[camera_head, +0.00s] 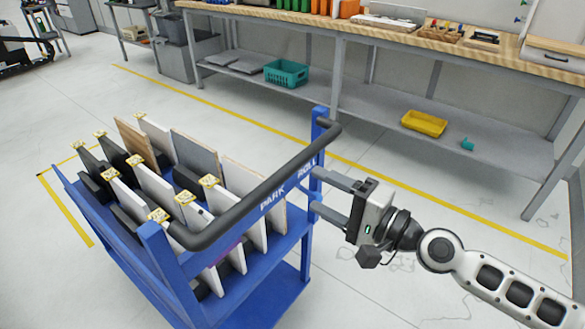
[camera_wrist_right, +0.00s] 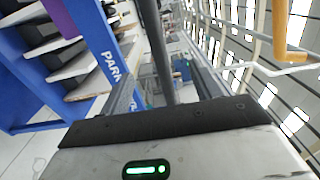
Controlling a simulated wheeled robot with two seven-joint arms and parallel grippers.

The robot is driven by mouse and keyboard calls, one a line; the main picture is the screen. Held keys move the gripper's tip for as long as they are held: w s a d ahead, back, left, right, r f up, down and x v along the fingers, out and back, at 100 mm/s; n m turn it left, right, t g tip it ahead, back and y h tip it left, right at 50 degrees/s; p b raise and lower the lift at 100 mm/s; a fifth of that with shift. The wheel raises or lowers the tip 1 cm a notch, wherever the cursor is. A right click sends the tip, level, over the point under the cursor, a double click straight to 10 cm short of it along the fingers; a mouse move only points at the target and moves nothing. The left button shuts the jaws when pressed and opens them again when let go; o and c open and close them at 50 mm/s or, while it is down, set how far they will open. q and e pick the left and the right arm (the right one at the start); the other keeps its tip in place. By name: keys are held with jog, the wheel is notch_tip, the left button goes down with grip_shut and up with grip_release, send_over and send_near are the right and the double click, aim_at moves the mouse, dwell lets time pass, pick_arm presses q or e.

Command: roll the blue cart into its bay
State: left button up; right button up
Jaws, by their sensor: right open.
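The blue cart (camera_head: 275,289) stands on the floor at the lower left, loaded with upright panels in slots. Its dark push handle (camera_head: 262,188) runs along the near right side, above a blue rail marked PARK. My right gripper (camera_head: 318,191) is open at the handle's far end, its fingers pointing at the blue post there. In the right wrist view the dark handle (camera_wrist_right: 157,45) shows between the two open fingers (camera_wrist_right: 163,85); I cannot tell how deep it sits. Yellow floor lines (camera_head: 66,210) form a corner left of the cart. My left gripper is out of view.
A long workbench (camera_head: 400,38) with a lower shelf stands behind, holding a teal basket (camera_head: 286,73) and a yellow bin (camera_head: 424,122). A long yellow line (camera_head: 220,118) runs along the floor before it. Grey bins (camera_head: 174,60) stand at its left end. The floor at left is clear.

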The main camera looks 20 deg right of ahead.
aim_at(289, 176)
jog(key=p+x, duration=0.3)
jog(key=x, duration=0.6)
jog(key=shift+w+a, duration=0.25)
grip_shut()
jog(key=c, duration=1.4)
grip_release()
jog(key=shift+w, duration=0.1)
